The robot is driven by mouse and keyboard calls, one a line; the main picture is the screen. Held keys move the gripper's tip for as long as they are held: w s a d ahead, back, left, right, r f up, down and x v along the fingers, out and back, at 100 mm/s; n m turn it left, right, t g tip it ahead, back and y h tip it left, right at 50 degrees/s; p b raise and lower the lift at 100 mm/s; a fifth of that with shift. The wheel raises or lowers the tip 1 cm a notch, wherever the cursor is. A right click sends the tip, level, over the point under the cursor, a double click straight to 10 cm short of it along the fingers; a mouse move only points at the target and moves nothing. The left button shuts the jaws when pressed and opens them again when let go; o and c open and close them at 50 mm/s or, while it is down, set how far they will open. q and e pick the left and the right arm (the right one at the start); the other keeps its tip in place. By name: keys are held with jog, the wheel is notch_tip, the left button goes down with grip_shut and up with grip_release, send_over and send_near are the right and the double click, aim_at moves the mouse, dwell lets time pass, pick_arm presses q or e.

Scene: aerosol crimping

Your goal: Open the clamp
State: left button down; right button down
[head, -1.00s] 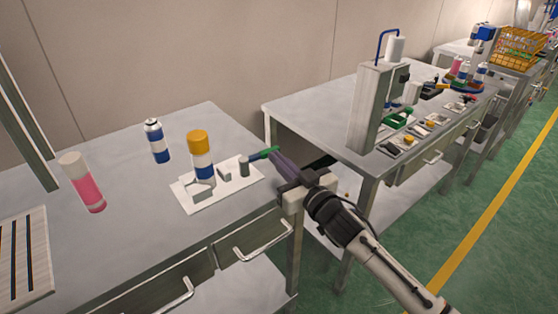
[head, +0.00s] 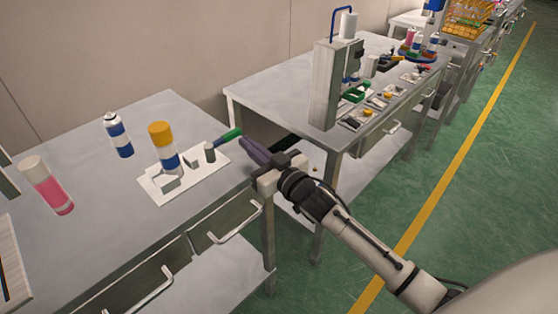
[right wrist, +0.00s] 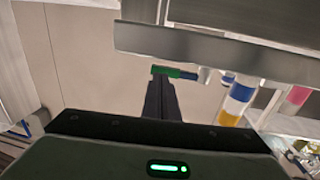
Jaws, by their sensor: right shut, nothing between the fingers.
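The clamp (head: 210,153) is a small grey fixture on a white plate (head: 215,170) on the near table. Its lever has a blue shaft and a green handle (head: 231,135), which points right, towards my gripper. A can with a yellow cap (head: 161,134) and a blue and white body stands upright on the plate, beside the clamp. My right gripper (head: 246,145) is shut and empty, its purple fingertips close by the handle's green end. In the right wrist view the green handle (right wrist: 175,72) lies across just beyond the dark fingertips; whether they touch, I cannot tell. My left gripper is not in view.
A pink can (head: 48,186) and a blue and white can (head: 118,135) stand to the left on the same table. A second table with a grey press (head: 325,85) and several small parts stands behind at right. My right forearm hangs over the gap and floor.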

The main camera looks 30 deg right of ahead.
jog(key=d+b+v, duration=0.1)
jog(key=v, duration=1)
jog(key=s+a+f+g, duration=0.2)
jog(key=s+f+g, duration=0.1)
jog(key=s+f, duration=0.5)
jog(key=s+a+f+g+h, duration=0.1)
jog(key=s+a+f+g, duration=0.2)
jog(key=s+f, duration=0.5)
jog(key=s+a+f+g, duration=0.2)
jog(key=s+f+g, duration=0.1)
jog(key=s+f, duration=0.5)
notch_tip(320, 180, down, 2)
jog(key=shift+s+a+f+m, duration=0.15)
jog(key=shift+s+a+m, duration=0.1)
jog(key=shift+m, duration=0.05)
dwell(0.9)
